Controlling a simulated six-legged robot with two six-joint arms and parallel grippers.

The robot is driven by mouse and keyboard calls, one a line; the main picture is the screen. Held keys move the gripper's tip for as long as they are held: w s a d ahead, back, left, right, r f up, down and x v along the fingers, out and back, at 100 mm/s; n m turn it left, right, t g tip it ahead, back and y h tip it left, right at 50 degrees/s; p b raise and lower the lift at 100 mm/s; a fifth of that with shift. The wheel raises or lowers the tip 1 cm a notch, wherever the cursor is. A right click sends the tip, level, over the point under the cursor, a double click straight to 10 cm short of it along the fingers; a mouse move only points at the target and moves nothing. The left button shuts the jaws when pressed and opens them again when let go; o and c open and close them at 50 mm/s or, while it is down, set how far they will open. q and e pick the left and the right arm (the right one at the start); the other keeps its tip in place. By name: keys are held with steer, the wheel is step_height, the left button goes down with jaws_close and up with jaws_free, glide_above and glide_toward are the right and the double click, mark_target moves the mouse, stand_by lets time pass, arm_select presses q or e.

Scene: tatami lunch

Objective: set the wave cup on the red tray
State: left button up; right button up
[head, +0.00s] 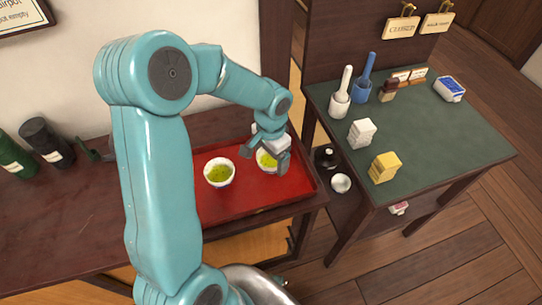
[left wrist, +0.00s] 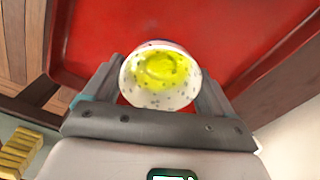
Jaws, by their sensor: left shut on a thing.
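My left gripper (head: 265,157) is shut on a white cup (head: 264,161) of yellow-green tea, over the right part of the red tray (head: 250,199). In the left wrist view the held cup (left wrist: 158,98) is between the two fingers, its speckled inside facing the camera. Its outer side is mostly hidden, so I cannot tell its pattern. I cannot tell whether its base touches the tray. Another white cup of green tea (head: 219,173) stands upright on the tray to the left of the held one. My right gripper is not in view.
The tray lies on a dark wooden counter (head: 60,210) with dark bottles (head: 45,141) at the left. To the right, a green-topped table (head: 430,130) bears a yellow block stack (head: 384,167), a white stack (head: 361,133) and pestle-like items. The tray's front is clear.

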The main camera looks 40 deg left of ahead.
mark_target(271, 165)
arm_select(q)
steer(key=shift+f, duration=0.2)
steer(key=o, duration=1)
steer(key=shift+c, duration=0.2)
steer(key=shift+r, duration=0.35)
steer(key=shift+w+r, duration=0.1)
steer(key=shift+r, duration=0.25)
step_height(271, 165, up, 11)
steer(key=p, duration=0.1)
steer(key=shift+p, duration=0.4)
